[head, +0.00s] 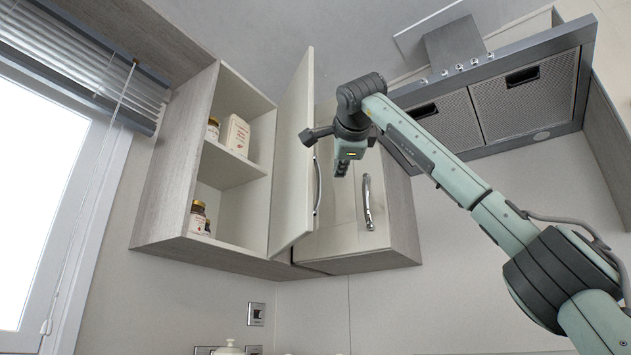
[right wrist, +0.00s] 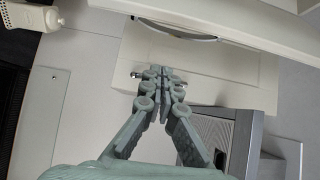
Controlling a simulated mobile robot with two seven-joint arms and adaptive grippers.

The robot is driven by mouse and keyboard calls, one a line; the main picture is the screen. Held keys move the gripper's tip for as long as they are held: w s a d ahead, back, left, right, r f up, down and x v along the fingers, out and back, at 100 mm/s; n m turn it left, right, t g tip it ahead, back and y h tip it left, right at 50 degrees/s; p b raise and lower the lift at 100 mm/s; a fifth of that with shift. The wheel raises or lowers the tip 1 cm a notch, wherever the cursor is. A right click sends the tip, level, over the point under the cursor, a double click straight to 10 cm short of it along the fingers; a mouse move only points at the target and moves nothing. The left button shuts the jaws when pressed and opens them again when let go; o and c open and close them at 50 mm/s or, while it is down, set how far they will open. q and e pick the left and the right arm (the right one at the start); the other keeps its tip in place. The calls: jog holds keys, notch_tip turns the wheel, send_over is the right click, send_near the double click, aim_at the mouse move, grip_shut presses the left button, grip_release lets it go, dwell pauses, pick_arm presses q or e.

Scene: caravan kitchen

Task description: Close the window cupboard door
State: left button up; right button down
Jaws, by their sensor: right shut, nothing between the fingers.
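The window cupboard (head: 163,165) hangs beside the window with its shelves showing. Its cream door (head: 293,150) stands open, swung out from the cupboard's right side, with its inner face turned left. The door's curved metal handle (head: 317,186) shows on its far, right-hand side. My right gripper (head: 342,170) is just right of the door, in front of the neighbouring cupboard. Its fingers are shut and empty, and they point at the pale panels in the right wrist view (right wrist: 163,73). Contact with the door cannot be told. My left gripper is in neither view.
The neighbouring cupboard door (head: 345,228) is shut, with its own metal handle (head: 368,203). A carton (head: 235,134) and several jars stand on the open shelves. A window blind (head: 85,60) is at the left.

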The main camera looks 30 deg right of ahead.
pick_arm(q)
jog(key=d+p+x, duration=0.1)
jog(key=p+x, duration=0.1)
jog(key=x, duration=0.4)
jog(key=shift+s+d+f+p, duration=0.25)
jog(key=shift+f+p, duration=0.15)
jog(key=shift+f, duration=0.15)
pick_arm(e)
jog(key=w, duration=0.8)
jog(key=shift+w+d, duration=0.25)
jog(key=shift+w, duration=0.1)
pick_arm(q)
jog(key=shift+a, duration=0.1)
